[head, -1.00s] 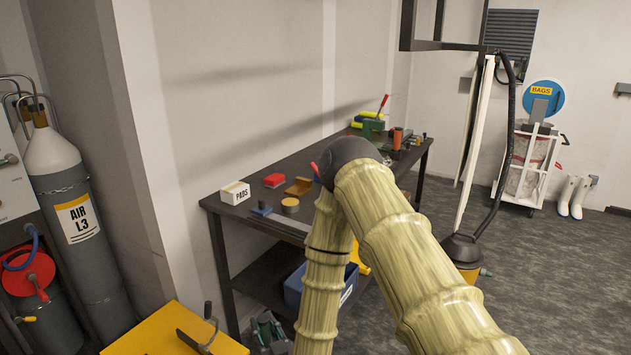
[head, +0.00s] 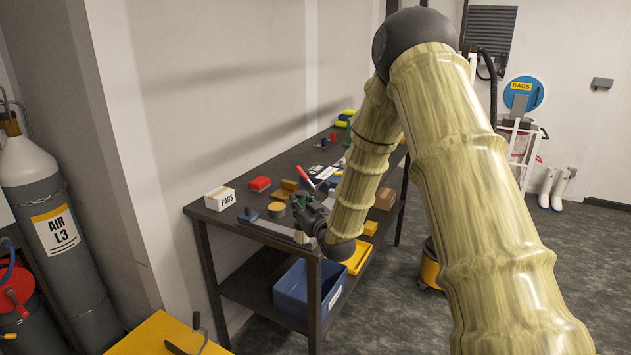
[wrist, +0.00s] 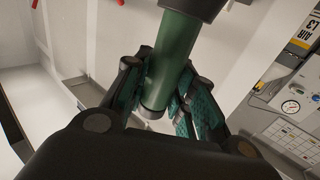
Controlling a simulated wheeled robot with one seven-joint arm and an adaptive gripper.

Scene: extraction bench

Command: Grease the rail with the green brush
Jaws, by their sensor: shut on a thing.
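My gripper (head: 306,212) is over the near end of the dark bench, low beside the rail. In the wrist view my gripper (wrist: 158,92) is shut around the green brush's (wrist: 174,52) cylindrical handle. The brush's bristles are not visible, and in the head view my gripper largely hides the brush. A grey metal rail (head: 268,228) lies along the bench's front edge, with a blue block (head: 248,214) at its left end. A round tin with a tan top (head: 277,210) stands just behind the rail, left of my gripper. I cannot tell whether the brush touches the rail.
The bench (head: 224,215) also holds a white PADS box (head: 220,198), a red block (head: 260,183) and brown pieces. Several tools lie farther back. A blue bin (head: 291,292) is on the lower shelf. A yellow surface (head: 160,334) is in front; a gas cylinder (head: 60,220) stands left.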

